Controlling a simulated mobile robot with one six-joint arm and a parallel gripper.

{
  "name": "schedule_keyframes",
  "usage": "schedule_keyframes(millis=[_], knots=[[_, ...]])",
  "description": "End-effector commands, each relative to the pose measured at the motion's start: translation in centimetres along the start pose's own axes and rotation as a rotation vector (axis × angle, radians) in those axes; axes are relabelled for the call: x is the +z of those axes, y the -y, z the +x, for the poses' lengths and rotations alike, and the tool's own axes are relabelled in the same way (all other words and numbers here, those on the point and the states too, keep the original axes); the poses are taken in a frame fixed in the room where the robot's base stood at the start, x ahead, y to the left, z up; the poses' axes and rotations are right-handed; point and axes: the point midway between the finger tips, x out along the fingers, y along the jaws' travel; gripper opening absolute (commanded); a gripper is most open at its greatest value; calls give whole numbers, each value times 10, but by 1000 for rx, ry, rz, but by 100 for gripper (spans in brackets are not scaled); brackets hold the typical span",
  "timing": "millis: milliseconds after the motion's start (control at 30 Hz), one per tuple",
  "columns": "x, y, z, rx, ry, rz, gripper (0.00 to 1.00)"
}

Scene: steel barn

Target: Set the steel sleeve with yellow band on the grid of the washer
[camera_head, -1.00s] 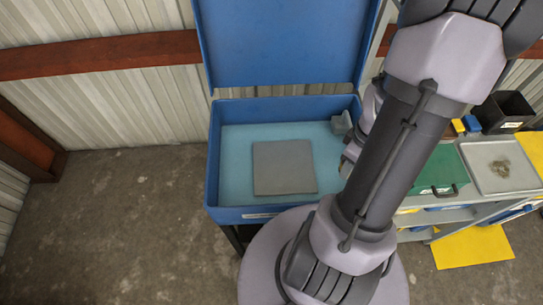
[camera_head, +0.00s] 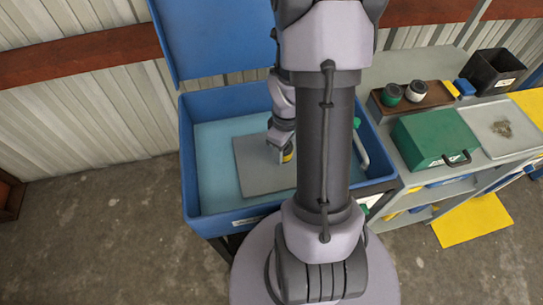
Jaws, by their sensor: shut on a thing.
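The washer (camera_head: 188,171) is a blue open tub with its lid (camera_head: 213,38) raised. Its grid (camera_head: 252,178) is a grey square plate inside the tub, partly hidden by my arm. My gripper (camera_head: 283,153) points down over the right part of the grid. It is shut on the steel sleeve with yellow band (camera_head: 287,156), of which only a small part with yellow shows. I cannot tell whether the sleeve touches the grid.
A bench at right holds a brown tray (camera_head: 432,101) with a green-banded (camera_head: 391,92) and a white-banded sleeve (camera_head: 415,90), a green box (camera_head: 435,137), a metal tray (camera_head: 497,123) and a black bin (camera_head: 494,72). The left of the tub is clear.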

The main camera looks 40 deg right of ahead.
Motion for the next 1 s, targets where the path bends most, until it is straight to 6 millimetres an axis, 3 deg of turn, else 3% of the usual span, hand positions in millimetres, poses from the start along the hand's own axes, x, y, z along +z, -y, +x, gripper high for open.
schedule_keyframes(millis=[267, 400, 767, 800, 900, 1000], knots=[[-38, 7, 5, 1, 0, -2, 0], [-36, 7, 40, -2, 2, 1, 0], [-36, 7, 43, -1, 1, 1, 0], [-36, 7, 42, -1, 1, 1, 51], [-36, 7, 42, -1, 1, 1, 69], [-36, 7, 42, -1, 1, 1, 69]])
